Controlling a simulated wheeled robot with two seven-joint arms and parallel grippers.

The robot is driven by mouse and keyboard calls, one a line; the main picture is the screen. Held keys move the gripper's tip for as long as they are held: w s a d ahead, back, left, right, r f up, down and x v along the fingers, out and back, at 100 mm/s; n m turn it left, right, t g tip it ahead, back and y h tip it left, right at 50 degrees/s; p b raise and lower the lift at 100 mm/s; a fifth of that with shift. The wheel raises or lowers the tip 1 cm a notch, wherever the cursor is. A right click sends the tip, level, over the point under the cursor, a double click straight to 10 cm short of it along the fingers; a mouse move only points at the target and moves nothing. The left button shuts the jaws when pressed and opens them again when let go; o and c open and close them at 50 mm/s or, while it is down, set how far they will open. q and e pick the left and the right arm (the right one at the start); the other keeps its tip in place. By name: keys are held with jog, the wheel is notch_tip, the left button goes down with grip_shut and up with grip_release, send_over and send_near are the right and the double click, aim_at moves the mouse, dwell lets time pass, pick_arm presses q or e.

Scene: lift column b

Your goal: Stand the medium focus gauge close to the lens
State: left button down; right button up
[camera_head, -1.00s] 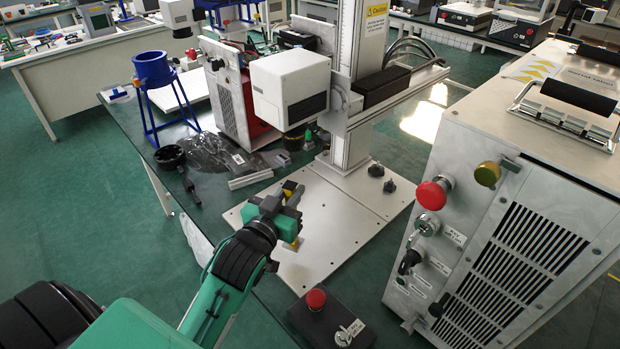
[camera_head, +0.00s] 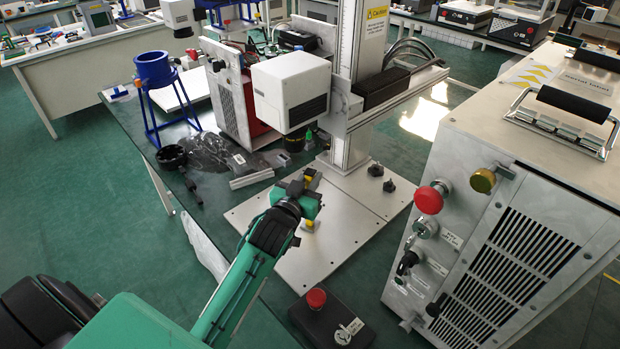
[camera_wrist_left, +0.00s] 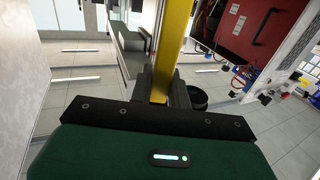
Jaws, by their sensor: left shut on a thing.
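My left gripper (camera_head: 301,188) is shut on a yellow bar, the focus gauge (camera_wrist_left: 172,45). In the left wrist view the gauge stands up between the fingers (camera_wrist_left: 165,85). In the head view only small yellow parts of the gauge (camera_head: 309,225) show above and below the gripper. The gripper is over the pale base plate (camera_head: 337,243), in front of and below the white marking head (camera_head: 290,88). Whether the gauge touches the plate is unclear. My right gripper is not in view.
The column (camera_head: 352,120) rises at the back of the plate, with two dark knobs (camera_head: 381,178) beside it. A grey cabinet (camera_head: 520,200) stands at the right. A black box with a red button (camera_head: 317,298) is in front.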

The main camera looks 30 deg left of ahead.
pick_arm(q)
jog(key=c, duration=1.7)
grip_release()
jog(key=shift+f, duration=0.1)
jog(key=o, duration=0.3)
jog(key=shift+o, duration=0.4)
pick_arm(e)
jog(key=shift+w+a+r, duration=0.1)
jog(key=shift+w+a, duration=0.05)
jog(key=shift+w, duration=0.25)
pick_arm(q)
jog(key=shift+s, duration=0.25)
jog(key=s+b, duration=0.1)
jog(key=s, duration=1)
jog(key=shift+s+d, duration=0.25)
jog(key=shift+d, duration=0.1)
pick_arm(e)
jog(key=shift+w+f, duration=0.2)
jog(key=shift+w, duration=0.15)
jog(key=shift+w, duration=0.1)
